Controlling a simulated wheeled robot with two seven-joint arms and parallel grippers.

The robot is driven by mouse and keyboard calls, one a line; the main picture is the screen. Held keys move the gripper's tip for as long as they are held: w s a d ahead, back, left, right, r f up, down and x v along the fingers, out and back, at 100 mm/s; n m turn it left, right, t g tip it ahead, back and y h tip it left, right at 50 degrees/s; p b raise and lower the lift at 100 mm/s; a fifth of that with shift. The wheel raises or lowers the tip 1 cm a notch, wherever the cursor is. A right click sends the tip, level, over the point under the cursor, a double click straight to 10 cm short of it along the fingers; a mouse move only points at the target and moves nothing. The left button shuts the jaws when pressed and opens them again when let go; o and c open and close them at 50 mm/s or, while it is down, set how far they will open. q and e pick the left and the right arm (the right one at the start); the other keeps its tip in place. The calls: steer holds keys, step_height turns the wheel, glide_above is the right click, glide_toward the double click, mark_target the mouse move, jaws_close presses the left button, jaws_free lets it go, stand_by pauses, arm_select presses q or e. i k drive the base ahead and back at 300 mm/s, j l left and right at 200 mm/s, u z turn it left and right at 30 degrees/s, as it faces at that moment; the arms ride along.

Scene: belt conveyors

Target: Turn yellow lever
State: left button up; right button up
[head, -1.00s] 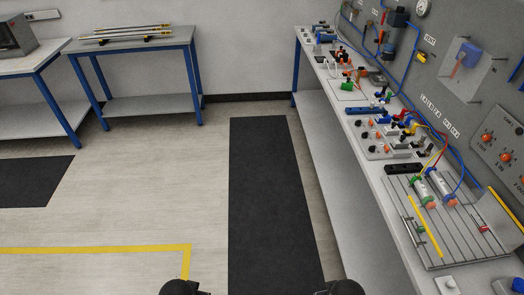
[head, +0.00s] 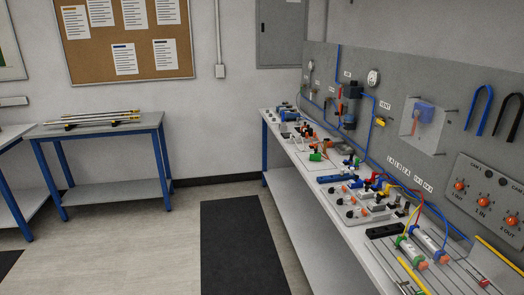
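A small yellow piece (head: 379,121), which looks like a lever, sits on the grey wall panel (head: 405,83), beside a blue tube. It is too small for me to tell which way it is turned. A long yellow bar (head: 412,275) lies on the slotted plate on the bench, and another yellow bar (head: 500,255) shows at the right edge. Neither of my grippers is in view.
The long bench (head: 345,232) along the right wall holds several valves, fittings and cylinders with tubes. A blue-legged table (head: 97,130) with rods stands at the back left. A dark mat (head: 240,250) lies on open floor before the bench.

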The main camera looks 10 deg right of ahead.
mark_target(382, 123)
steer(key=i+z, duration=0.1)
steer(key=z, duration=0.55)
steer(key=i+j+z, duration=0.25)
steer(key=i, duration=0.15)
steer(key=i+j+z, duration=0.2)
steer(key=i, duration=0.2)
steer(key=i+j+z, duration=0.25)
steer(key=i, duration=0.15)
steer(key=i+j, duration=0.2)
steer(key=i, duration=0.1)
